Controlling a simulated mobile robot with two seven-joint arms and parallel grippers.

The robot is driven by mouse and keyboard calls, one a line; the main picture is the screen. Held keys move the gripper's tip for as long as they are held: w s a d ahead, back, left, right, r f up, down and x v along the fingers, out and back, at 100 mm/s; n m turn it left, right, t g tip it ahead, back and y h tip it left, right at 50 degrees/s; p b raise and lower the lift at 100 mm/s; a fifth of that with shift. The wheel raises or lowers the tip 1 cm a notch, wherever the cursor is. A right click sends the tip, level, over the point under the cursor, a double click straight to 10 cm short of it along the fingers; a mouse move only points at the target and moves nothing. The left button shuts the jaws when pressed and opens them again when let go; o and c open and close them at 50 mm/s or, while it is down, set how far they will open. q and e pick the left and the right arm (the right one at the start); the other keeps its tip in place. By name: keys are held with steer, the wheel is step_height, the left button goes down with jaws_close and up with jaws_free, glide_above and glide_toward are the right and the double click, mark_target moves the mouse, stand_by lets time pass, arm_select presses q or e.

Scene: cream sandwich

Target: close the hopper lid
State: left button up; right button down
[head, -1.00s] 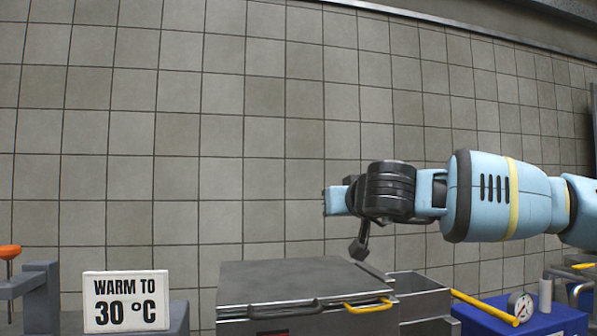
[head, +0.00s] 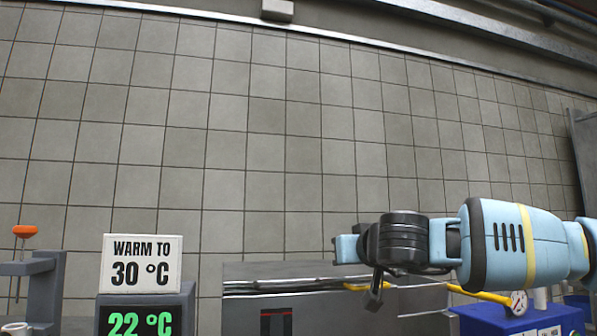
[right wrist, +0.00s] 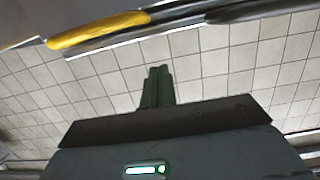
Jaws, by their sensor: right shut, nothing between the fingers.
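The grey metal hopper (head: 340,318) stands at the bottom centre of the head view. Its lid (head: 270,270) shows almost edge-on as a flat top, with a dark bar handle (head: 270,288) and a yellow handle (head: 362,287) along the front; I cannot tell whether it is fully down. My right gripper (head: 375,297) points down in front of the yellow handle's right part, partly hidden by my wrist. In the right wrist view its fingers (right wrist: 156,86) are shut together and empty, with the yellow handle (right wrist: 98,30) and dark handle (right wrist: 262,8) above them, apart. My left gripper is not in view.
A "WARM TO 30 °C" sign (head: 142,264) stands above a green 22 °C display (head: 140,322) on the left. A grey stand with an orange knob (head: 25,231) is at far left.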

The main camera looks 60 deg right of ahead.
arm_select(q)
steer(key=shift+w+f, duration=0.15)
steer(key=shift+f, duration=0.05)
arm_select(e)
steer(key=shift+f, duration=0.25)
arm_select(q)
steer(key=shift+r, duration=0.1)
arm_select(e)
steer(key=shift+r, duration=0.1)
step_height(320, 180, up, 4)
steer(key=p, duration=0.2)
steer(key=shift+s+p, duration=0.1)
steer(key=shift+p, duration=0.2)
steer(key=shift+s+a+r, duration=0.1)
steer(key=shift+a, duration=0.05)
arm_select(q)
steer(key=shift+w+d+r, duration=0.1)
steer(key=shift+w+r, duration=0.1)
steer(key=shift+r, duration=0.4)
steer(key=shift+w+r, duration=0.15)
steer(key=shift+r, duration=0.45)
arm_select(e)
steer(key=s+a+f, duration=0.3)
steer(key=s+a, duration=0.2)
steer(key=s, duration=0.2)
steer(key=shift+a+f, duration=0.35)
steer(key=shift+a, duration=0.05)
steer(key=shift+w, duration=0.1)
